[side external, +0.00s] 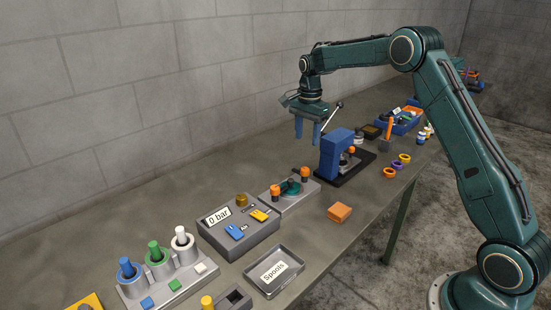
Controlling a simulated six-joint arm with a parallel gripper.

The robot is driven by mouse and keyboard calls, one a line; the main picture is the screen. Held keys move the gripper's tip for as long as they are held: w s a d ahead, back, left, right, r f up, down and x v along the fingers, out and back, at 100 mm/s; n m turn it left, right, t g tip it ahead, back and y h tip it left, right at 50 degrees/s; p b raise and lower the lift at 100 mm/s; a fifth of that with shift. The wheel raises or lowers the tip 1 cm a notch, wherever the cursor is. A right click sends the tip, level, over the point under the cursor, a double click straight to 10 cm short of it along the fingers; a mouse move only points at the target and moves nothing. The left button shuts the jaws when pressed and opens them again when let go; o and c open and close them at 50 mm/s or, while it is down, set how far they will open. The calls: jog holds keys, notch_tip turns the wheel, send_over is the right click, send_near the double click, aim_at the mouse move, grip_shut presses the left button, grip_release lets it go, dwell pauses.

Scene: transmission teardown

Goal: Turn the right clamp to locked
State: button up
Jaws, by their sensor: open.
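A grey fixture (296,201) sits on the bench with a dark teal part (291,187) in its middle. An orange-topped clamp stands at each end: the left clamp (275,190) and the right clamp (304,173). Both look upright; I cannot tell from here whether either is locked. My gripper (307,141) points down with its two blue fingers apart and nothing between them. In the picture it is above the right clamp and apart from it, close to the left of the blue press.
The blue press (336,153) with a slanted lever (333,114) stands right of the fixture. A "0 bar" box (238,230) is to the left, and an orange block (340,212) lies in front. A "Spools" tray (274,288) is nearer. Bare bench lies behind the fixture.

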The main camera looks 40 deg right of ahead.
aim_at(305, 169)
notch_tip(305, 169, down, 11)
jog(key=shift+f, duration=0.2)
dwell(0.4)
jog(key=c, duration=1)
